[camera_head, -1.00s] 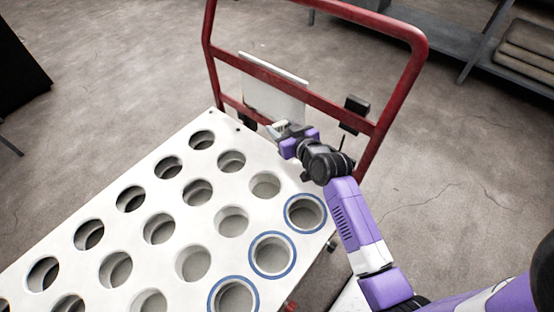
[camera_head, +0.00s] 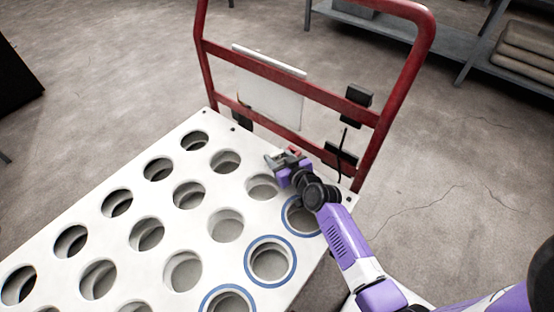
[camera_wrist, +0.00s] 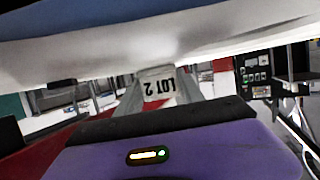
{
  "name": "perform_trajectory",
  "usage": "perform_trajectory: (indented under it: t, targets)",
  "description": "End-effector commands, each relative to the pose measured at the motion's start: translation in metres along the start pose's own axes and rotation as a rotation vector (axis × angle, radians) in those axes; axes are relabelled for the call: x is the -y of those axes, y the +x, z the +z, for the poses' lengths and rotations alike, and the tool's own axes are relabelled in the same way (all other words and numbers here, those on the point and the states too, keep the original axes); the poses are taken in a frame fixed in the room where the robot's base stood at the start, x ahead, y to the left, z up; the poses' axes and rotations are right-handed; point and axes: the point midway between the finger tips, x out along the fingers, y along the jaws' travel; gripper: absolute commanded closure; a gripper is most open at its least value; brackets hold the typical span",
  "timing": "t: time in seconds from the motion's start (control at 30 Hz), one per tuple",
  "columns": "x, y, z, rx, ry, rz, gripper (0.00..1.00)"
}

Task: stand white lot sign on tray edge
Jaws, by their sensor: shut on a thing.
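My gripper (camera_head: 276,160) is shut on the white lot sign (camera_wrist: 160,86), which shows between the grey fingers in the wrist view. The black "LOT 2" lettering is upside down in that picture. In the head view the sign is too small to tell apart from the fingers. The white tray (camera_head: 222,138) with several round holes lies below and left of my gripper. My gripper is near the tray's far right end, by a hole. Whether the sign touches the tray cannot be told.
A red tubular frame (camera_head: 420,60) rises behind the tray's far end. It has a white panel (camera_head: 268,98) and black boxes (camera_head: 357,97) on it. A small red thing (camera_head: 294,150) shows beside my gripper. Several right-hand holes have blue rings (camera_head: 250,262). Floor is clear on the right.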

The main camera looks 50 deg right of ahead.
Motion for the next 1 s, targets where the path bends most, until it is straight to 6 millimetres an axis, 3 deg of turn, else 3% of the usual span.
perform_trajectory:
  t: [0.37, 0.4, 0.5, 0.9, 1.0]
  targets:
    - [0.0, 0.002, 0.004, -0.001, 0.0, 0.0, 0.93]
    - [0.0, 0.001, 0.002, -0.001, 0.0, 0.0, 0.48]
    - [0.0, 0.001, 0.002, 0.0, 0.0, 0.0, 0.34]
    - [0.0, -0.001, -0.004, 0.0, 0.0, 0.0, 0.34]
    - [0.0, -0.015, -0.001, 0.002, 0.0, 0.0, 0.34]
